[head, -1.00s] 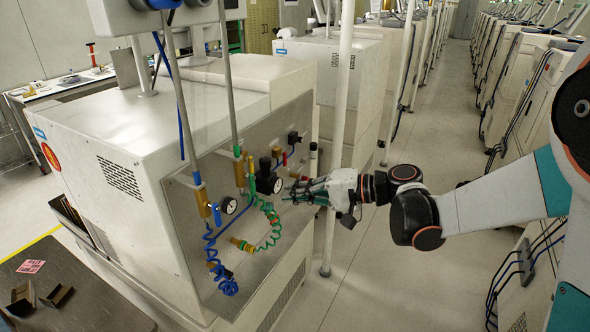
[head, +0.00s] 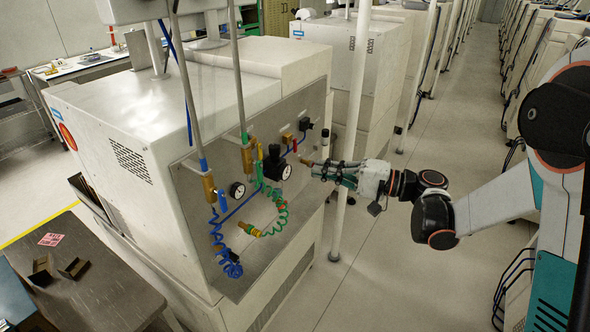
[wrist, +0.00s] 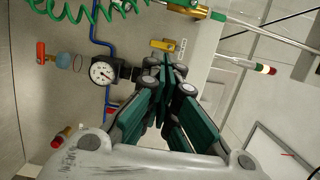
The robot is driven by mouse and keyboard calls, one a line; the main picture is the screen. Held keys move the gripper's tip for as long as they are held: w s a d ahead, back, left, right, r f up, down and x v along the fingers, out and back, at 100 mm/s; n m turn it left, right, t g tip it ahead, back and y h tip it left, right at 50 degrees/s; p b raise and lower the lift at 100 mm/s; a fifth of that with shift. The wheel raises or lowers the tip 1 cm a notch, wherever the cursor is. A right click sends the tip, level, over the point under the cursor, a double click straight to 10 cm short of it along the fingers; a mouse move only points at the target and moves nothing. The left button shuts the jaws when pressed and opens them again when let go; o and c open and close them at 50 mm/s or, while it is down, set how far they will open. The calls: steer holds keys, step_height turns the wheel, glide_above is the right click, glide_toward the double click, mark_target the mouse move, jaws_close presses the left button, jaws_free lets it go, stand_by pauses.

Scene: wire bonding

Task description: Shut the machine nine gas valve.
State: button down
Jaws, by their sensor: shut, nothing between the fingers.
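The machine's side panel (head: 235,268) carries several valves and gauges; I cannot read which machine number it is. A yellow-handled valve (wrist: 162,45) with a small label beside it shows in the wrist view, just past my fingertips. In the head view a brass-yellow piece (head: 306,161), likely the same handle, sits right at the fingertips. My gripper (head: 318,168) is shut and empty in front of the panel's right part. Its dark green fingers (wrist: 165,75) meet close to the yellow handle; I cannot tell whether they touch it.
A round gauge (wrist: 103,72) on a black regulator and a red handle (wrist: 41,53) are near the fingers. Green (head: 282,215) and blue (head: 225,250) coiled hoses hang from the panel. A white pole (head: 349,130) stands close behind my gripper. The aisle floor (head: 400,270) is clear.

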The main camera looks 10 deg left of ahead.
mark_target(260, 172)
steer(key=s+a+b, duration=0.2)
steer(key=a, duration=0.9)
steer(key=shift+s+b, duration=0.2)
steer(key=shift+b, duration=0.2)
